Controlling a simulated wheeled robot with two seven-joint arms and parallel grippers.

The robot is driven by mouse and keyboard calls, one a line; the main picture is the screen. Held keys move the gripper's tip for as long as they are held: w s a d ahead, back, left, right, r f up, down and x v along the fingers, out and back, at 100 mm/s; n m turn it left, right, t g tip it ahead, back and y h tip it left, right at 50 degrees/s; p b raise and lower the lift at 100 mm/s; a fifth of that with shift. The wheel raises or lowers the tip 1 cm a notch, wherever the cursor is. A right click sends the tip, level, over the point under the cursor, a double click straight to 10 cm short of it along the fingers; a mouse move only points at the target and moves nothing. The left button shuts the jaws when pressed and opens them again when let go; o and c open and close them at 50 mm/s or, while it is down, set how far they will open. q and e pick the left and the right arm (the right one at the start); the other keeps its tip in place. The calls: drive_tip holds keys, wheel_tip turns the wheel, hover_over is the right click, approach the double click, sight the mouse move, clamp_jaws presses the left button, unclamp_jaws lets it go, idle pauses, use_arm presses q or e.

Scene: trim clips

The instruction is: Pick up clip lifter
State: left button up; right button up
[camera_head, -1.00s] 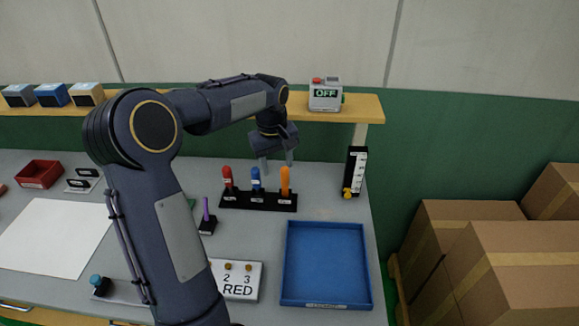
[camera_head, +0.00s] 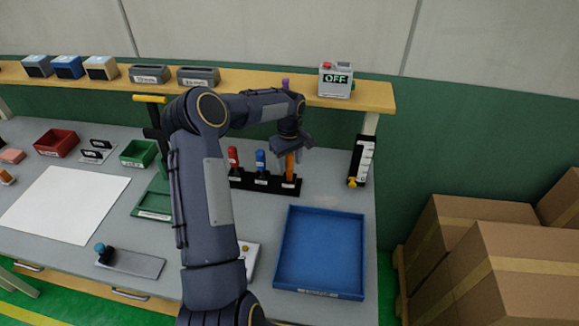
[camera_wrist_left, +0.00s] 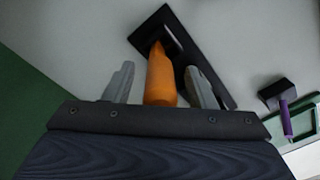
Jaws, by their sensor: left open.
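A black rack (camera_head: 262,182) on the grey table holds upright tools with red (camera_head: 233,157), blue (camera_head: 260,161) and orange (camera_head: 290,168) handles. The labels are too small to read, so I cannot tell which tool is the clip lifter. My left gripper (camera_head: 292,152) is over the rack's right end, at the orange handle. In the left wrist view the orange handle (camera_wrist_left: 160,82) lies between the open fingers of the gripper (camera_wrist_left: 159,70), with gaps on both sides. The lower part of the orange tool is in the rack. My right gripper is out of view.
A blue tray (camera_head: 322,255) sits in front of the rack. A shelf (camera_head: 370,95) with a box reading OFF (camera_head: 336,80) runs behind. A purple-handled tool (camera_wrist_left: 287,120) shows in the wrist view. Brown boxes (camera_head: 490,270) stand at the right.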

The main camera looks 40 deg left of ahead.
use_arm(q)
drive_tip(key=c, duration=1.1)
